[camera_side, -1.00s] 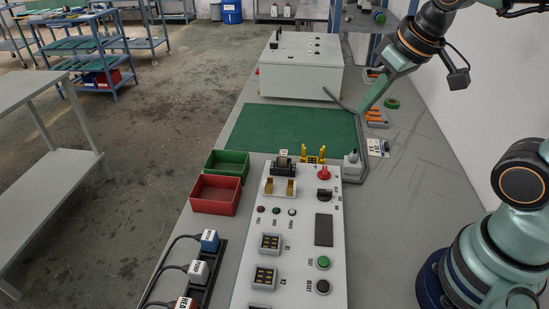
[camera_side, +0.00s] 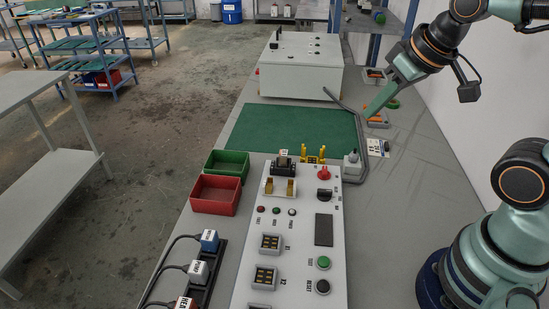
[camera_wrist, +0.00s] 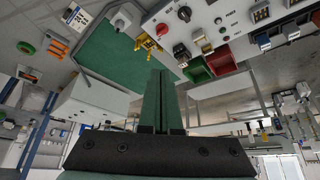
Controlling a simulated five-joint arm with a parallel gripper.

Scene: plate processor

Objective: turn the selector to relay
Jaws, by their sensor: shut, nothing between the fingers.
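The selector is a black knob (camera_side: 324,195) on the right part of the light grey control panel (camera_side: 296,218), below a red knob (camera_side: 323,173). It also shows at the top of the wrist view (camera_wrist: 184,13). Its position labels are too small to read. My gripper (camera_side: 368,113) is shut and empty. In the side view it is above the bench beside the green mat, well behind the selector and apart from it. In the wrist view its green fingers (camera_wrist: 160,76) lie together, pointing up the picture.
A yellow fixture (camera_side: 313,156) and a black block (camera_side: 283,166) stand at the panel's far end. A grey post with a bent rod (camera_side: 352,165) stands right of them. Red (camera_side: 215,195) and green (camera_side: 226,164) bins sit left. The green mat (camera_side: 290,130) is clear.

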